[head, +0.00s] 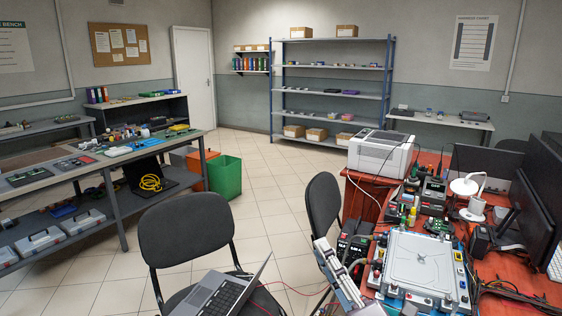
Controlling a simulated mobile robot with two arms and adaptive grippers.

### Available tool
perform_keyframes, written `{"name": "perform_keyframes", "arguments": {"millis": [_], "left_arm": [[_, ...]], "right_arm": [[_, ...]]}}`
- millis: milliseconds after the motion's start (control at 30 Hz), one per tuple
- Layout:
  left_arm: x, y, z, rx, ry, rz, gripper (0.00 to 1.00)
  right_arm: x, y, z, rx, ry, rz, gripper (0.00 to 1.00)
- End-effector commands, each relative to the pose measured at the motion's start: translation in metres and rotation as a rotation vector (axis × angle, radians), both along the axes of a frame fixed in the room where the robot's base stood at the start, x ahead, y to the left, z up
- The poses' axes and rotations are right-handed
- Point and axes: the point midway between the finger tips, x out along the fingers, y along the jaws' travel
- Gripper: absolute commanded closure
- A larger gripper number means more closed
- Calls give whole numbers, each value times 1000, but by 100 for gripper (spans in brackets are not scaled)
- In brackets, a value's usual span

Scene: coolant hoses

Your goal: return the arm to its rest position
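I cannot make out either gripper clearly in the head view. No arm comes in from the left, and I see no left gripper. At the lower right, where the workbench is crowded, I cannot pick out the fingers of my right gripper or tell whether they hold anything. A grey-white housing with a flat lid (420,262) sits on the red-brown workbench (519,262), with coloured fittings around its edge. A slanted grey unit (338,276) stands to its left, with cables or hoses near it.
A white printer (380,153), a white lamp (468,188) and dark monitors (538,205) crowd the workbench. A chair (187,236) with an open laptop (226,296) stands in front, another chair (323,205) beside the bench. A green bin (226,177) stands left. The tiled floor between is clear.

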Motion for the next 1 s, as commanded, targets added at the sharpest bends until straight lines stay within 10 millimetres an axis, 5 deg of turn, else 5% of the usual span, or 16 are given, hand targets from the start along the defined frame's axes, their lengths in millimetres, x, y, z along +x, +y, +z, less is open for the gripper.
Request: {"name": "perform_keyframes", "arguments": {"millis": [133,267,400,500,700,867,1000], "left_arm": [[1,0,0,0,-2,0,16],[1,0,0,0,-2,0,16],[1,0,0,0,-2,0,16],[1,0,0,0,-1,0,16],[1,0,0,0,-1,0,16],[0,0,0,0,0,0,16],[0,0,0,0,1,0,16]], "right_arm": [[1,-61,-74,358,363,-161,82],[-27,-102,-155,654,675,-323,82],[-86,-126,-239,935,985,-519,82],[-135,-131,-283,1086,1163,-652,82],[-222,-128,-333,1286,1420,-879,82],[-288,-119,-352,1392,1584,-1051,82],[-275,-119,-390,1378,1587,-1057,82]]}}
